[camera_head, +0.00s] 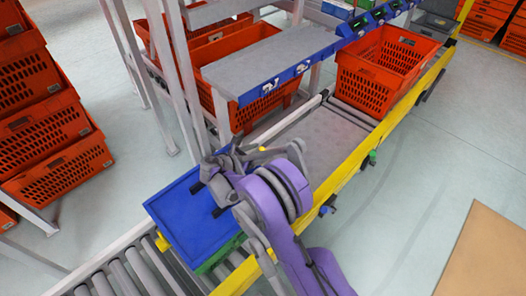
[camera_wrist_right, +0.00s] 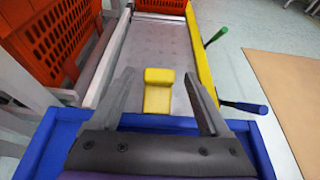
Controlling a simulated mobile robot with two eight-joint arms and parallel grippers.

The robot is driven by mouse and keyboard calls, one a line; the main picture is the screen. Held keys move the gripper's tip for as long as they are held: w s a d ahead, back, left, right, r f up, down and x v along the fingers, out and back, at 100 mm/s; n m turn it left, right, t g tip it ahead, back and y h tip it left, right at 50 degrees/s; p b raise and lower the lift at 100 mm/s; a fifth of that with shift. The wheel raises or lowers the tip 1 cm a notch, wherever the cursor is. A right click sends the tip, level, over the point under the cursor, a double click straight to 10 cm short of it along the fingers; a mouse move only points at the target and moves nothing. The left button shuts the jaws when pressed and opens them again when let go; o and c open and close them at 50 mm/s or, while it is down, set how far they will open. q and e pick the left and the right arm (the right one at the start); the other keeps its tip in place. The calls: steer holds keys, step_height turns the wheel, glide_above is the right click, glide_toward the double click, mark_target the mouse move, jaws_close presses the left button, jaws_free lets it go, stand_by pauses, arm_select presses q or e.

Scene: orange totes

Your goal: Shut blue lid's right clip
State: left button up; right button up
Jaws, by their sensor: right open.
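The blue lid (camera_head: 172,222) lies on a green box (camera_head: 232,245) on the roller conveyor. It has a yellow clip (camera_head: 162,241) at its near left end and a yellow right clip (camera_head: 263,149) at its far end. My right gripper (camera_head: 267,153) is over the far end of the lid, its open fingers on either side of the right clip. In the right wrist view, the clip (camera_wrist_right: 158,92) stands out past the blue rim (camera_wrist_right: 45,140), between the fingers. I cannot tell whether a finger touches it. My left gripper is not in view.
An orange tote (camera_head: 385,65) stands farther along the conveyor, past a bare grey stretch (camera_head: 325,135). A grey shelf (camera_head: 270,65) with a blue edge overhangs its left side. A yellow rail (camera_head: 345,172) runs along the right side. Stacked orange totes (camera_head: 50,125) stand at left.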

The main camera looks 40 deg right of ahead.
steer(key=shift+x, duration=1.3)
jaws_close()
